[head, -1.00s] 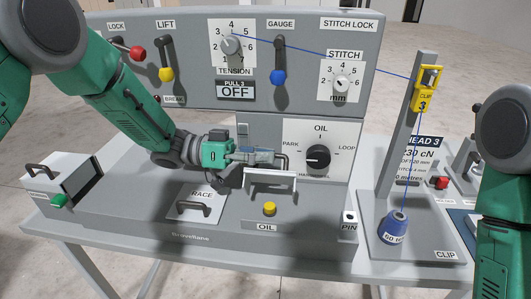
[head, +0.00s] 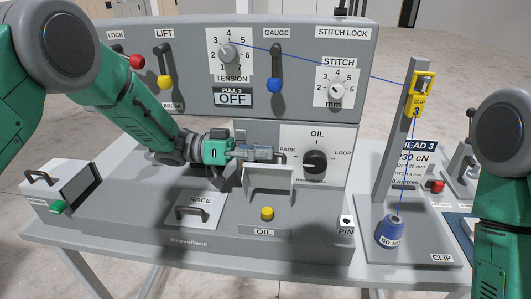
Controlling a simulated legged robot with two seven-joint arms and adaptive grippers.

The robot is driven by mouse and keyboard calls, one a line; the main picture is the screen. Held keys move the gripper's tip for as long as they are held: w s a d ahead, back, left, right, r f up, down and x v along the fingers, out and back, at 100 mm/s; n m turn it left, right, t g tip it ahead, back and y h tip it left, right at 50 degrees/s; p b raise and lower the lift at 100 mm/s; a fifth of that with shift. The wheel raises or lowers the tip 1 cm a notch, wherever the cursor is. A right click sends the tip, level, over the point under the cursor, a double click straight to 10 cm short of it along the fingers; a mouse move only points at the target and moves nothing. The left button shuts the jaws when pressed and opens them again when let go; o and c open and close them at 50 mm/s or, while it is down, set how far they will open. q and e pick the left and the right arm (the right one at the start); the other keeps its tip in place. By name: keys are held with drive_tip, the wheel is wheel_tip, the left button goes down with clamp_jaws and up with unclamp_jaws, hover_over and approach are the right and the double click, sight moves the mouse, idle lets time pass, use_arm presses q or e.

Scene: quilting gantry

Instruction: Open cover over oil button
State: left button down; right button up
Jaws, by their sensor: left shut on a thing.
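The oil button (head: 267,213) is yellow and sits on the grey deck above the OIL label (head: 265,232). Its cover (head: 271,183) is a light grey flap standing raised behind the button, with the button exposed in front. The gripper's fingers partly hide the contact. My right arm shows at the right edge, but its gripper is out of view.
A PIN block (head: 347,226) and a thread stand (head: 395,150) with a blue cone (head: 390,231) are to the right.

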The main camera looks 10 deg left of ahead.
use_arm(q)
drive_tip(key=c, duration=1.6)
unclamp_jaws()
drive_tip(key=shift+a+f, duration=0.1)
drive_tip(key=shift+f, duration=0.25)
drive_tip(key=shift+w+f, duration=0.1)
drive_tip(key=shift+w, duration=0.05)
